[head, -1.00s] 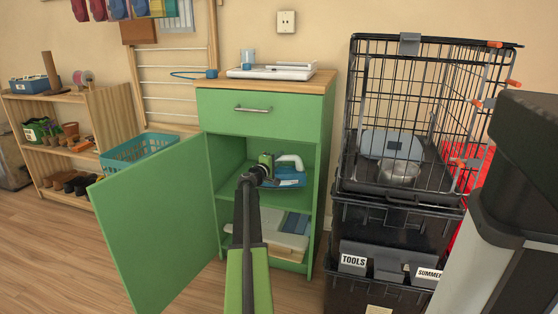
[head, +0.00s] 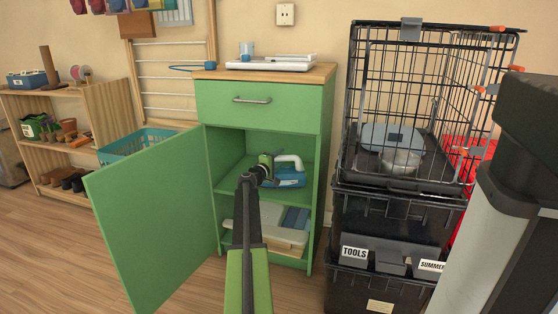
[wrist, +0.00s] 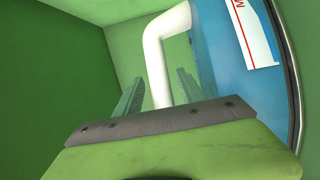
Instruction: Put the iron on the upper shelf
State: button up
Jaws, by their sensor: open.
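The iron (head: 291,180), blue with a white handle, is inside the green cabinet on its upper shelf (head: 238,185). In the wrist view its blue body (wrist: 215,65) is at right and its white handle (wrist: 155,55) bends down between my fingers. My gripper (head: 265,164) reaches into the cabinet at the iron's left side. In the wrist view my gripper (wrist: 159,88) is open, with one finger on each side of the handle. The iron's underside is hard to see, and my wrist hides the lower handle.
The green cabinet door (head: 155,215) stands open at left. A pale box and blue items (head: 270,228) fill the lower compartment. A wire crate (head: 425,110) on black totes (head: 385,230) stands close at right. A teal basket (head: 140,145) is behind the door.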

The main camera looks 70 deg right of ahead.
jog(key=shift+r, duration=0.25)
jog(key=w+a, duration=0.2)
jog(key=a, duration=0.9)
jog(key=shift+a+f, duration=0.15)
jog(key=shift+a, duration=0.25)
